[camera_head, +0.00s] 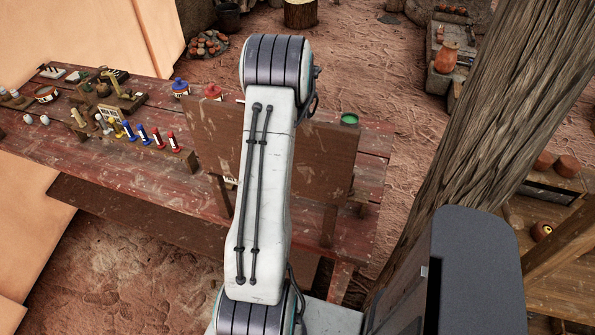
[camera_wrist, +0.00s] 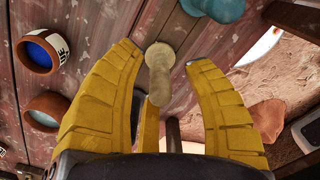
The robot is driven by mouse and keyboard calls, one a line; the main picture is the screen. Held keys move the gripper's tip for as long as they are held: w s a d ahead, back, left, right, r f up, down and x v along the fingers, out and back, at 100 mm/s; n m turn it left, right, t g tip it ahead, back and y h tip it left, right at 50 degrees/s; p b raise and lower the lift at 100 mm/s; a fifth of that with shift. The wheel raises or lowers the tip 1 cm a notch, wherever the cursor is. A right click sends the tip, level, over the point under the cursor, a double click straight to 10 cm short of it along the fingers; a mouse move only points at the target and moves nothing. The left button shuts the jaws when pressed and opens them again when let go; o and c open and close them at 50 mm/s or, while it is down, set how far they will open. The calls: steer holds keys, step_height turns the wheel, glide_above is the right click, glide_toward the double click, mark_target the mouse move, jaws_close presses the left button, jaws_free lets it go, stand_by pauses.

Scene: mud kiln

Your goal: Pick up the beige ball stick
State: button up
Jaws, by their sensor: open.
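The beige ball stick (camera_wrist: 158,75) shows in the wrist view, with a round pale head and a short body that reaches down between my yellow fingers. My gripper (camera_wrist: 163,56) is open around it, one finger to its left and one to its right, with visible gaps on both sides. A third finger part lies below it, and I cannot tell whether it touches the stick. In the head view my arm and an upright wooden board hide my gripper and the stick near it.
The red-brown table (camera_head: 160,195) carries the wooden board (camera_head: 322,160) and a row of coloured sticks at left. A blue paint pot (camera_wrist: 40,52), another pot (camera_wrist: 46,110) and a teal object (camera_wrist: 214,8) surround my fingers. A thick wooden post (camera_head: 480,130) stands at right.

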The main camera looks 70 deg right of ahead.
steer(key=shift+f, duration=0.85)
jaws_close()
